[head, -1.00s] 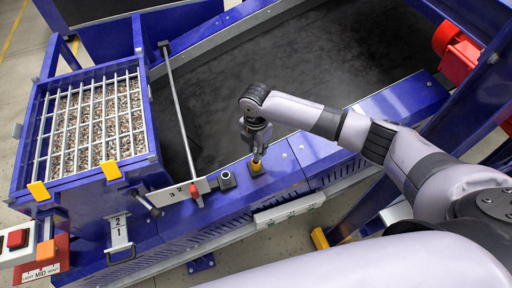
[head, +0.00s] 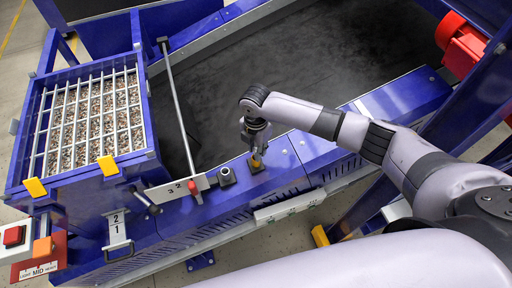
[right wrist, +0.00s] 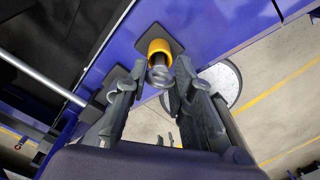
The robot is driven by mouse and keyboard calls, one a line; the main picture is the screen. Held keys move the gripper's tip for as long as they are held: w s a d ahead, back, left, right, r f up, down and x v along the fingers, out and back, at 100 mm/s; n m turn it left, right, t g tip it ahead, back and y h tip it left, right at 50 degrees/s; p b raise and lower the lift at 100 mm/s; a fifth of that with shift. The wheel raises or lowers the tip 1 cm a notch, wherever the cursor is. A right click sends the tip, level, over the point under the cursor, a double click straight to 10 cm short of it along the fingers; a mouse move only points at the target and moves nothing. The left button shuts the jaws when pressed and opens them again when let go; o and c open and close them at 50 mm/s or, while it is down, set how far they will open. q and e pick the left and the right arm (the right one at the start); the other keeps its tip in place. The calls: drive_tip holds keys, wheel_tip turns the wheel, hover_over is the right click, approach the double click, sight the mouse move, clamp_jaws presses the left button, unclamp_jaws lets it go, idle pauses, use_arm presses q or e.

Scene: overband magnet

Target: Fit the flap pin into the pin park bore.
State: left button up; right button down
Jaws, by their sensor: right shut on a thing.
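The flap pin (right wrist: 158,76) shows in the right wrist view as a grey rounded end below a yellow collar (right wrist: 160,48). My right gripper (right wrist: 160,88) is shut on its grey end. In the head view, my right gripper (head: 256,136) points down at the blue frame, with the yellow part (head: 257,159) below its fingertips. A dark square plate (head: 257,169) lies under the yellow part; I cannot tell whether they touch. A dark block with a round opening (head: 227,177) stands just left of it. I cannot tell which of these is the pin park bore. My left gripper is out of view.
A plate numbered 2 and 3 with a red piece (head: 194,190) sits left of the dark block. A grey rod (head: 180,115) slants above it. A grated bin of granules (head: 90,120) stands at left, and a dark belt (head: 310,60) lies behind the frame.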

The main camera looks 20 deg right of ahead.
drive_tip(key=shift+f+b, duration=0.6)
drive_tip(key=shift+f, duration=0.45)
drive_tip(key=c, duration=1.3)
unclamp_jaws()
drive_tip(key=shift+r, duration=0.1)
wheel_tip(320, 180, up, 12)
drive_tip(key=shift+o, duration=0.6)
drive_tip(key=o, duration=1)
